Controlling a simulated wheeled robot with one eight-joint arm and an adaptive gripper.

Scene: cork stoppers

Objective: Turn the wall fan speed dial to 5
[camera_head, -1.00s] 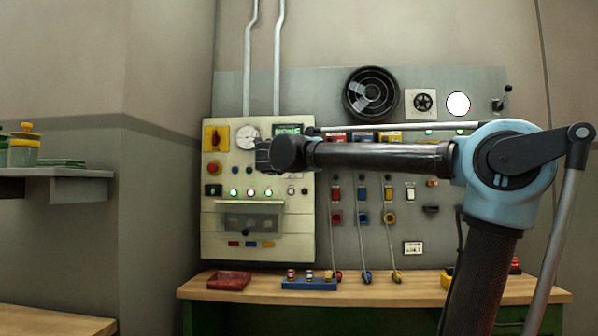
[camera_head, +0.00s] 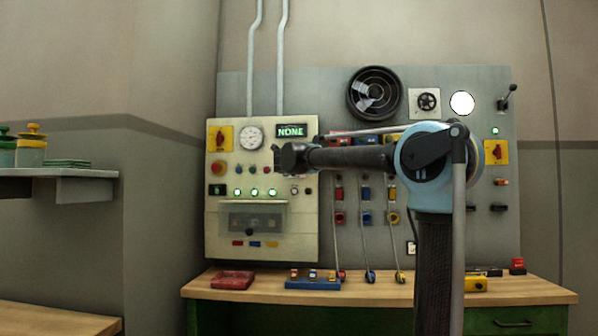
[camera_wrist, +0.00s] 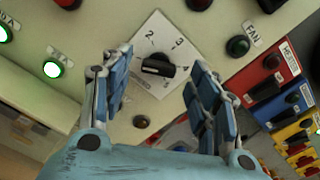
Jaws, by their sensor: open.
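The speed dial (camera_wrist: 158,67) is a black knob on a square white plate (camera_wrist: 147,37) with numbers around it, in the middle of the wrist view. A pale mark shows at the knob's left side; its exact setting is unclear. My gripper (camera_wrist: 160,74) is open, its two blue fingers to the left and right of the knob, with visible gaps. In the head view my gripper (camera_head: 281,157) is in front of the cream control panel (camera_head: 219,221) and hides the dial. The round black wall fan (camera_head: 374,94) is higher up, to the right.
A "FAN" label (camera_wrist: 252,33) sits beside a dark green lamp (camera_wrist: 237,46). Lit green lamps (camera_wrist: 53,69) are at the left. Red, blue and yellow modules (camera_wrist: 269,83) lie to the right. A display (camera_head: 291,131) reads "NONE". The workbench (camera_head: 390,291) is below.

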